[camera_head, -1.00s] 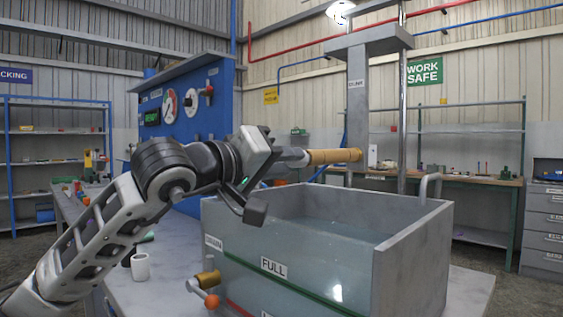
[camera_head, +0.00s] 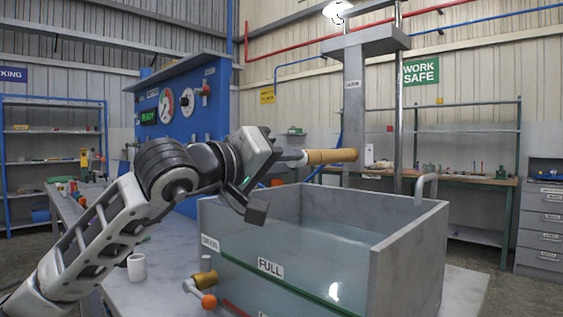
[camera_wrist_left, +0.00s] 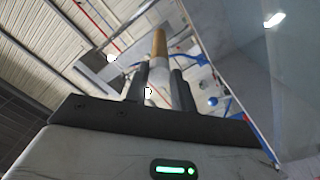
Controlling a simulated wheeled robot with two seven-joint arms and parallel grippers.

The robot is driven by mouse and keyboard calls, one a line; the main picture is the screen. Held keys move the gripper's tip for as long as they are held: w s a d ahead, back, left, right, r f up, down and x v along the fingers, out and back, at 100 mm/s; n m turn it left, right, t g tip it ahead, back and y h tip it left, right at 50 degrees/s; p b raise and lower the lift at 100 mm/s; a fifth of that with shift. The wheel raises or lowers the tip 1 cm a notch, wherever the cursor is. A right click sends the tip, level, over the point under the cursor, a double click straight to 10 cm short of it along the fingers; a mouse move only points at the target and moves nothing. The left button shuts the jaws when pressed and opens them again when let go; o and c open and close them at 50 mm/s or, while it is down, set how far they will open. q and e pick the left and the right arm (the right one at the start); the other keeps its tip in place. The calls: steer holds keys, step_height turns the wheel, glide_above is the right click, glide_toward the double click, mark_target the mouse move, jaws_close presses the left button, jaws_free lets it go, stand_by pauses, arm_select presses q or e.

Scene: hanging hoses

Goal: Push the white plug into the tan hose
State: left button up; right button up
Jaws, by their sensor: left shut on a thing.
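The tan hose (camera_head: 332,156) is a short, level tan tube above the tank, its right end in front of the grey column. My left gripper (camera_head: 277,158) is shut on a pale grey-white cylinder, which I take for the white plug (camera_head: 293,156). The plug lies in line with the hose and meets its left end; how deep it sits inside cannot be told. In the left wrist view, the plug (camera_wrist_left: 158,73) shows between the two dark fingers (camera_wrist_left: 160,88), with the tan hose (camera_wrist_left: 159,43) beyond it. My right gripper is not in view.
An open tank (camera_head: 410,238) of water marked FULL stands below the hose. A grey column (camera_head: 352,105) hangs behind the hose's right end. A white cup (camera_head: 137,267) and a brass valve (camera_head: 205,280) are at the lower left. A blue gauge panel (camera_head: 180,135) stands behind my arm.

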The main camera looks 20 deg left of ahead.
arm_select(q)
steer(key=o, duration=1)
steer(key=shift+w+f, duration=0.1)
steer(key=shift+w, duration=0.05)
steer(key=shift+o, duration=0.2)
steer(key=b+v, duration=0.4)
steer(key=v, duration=1.2)
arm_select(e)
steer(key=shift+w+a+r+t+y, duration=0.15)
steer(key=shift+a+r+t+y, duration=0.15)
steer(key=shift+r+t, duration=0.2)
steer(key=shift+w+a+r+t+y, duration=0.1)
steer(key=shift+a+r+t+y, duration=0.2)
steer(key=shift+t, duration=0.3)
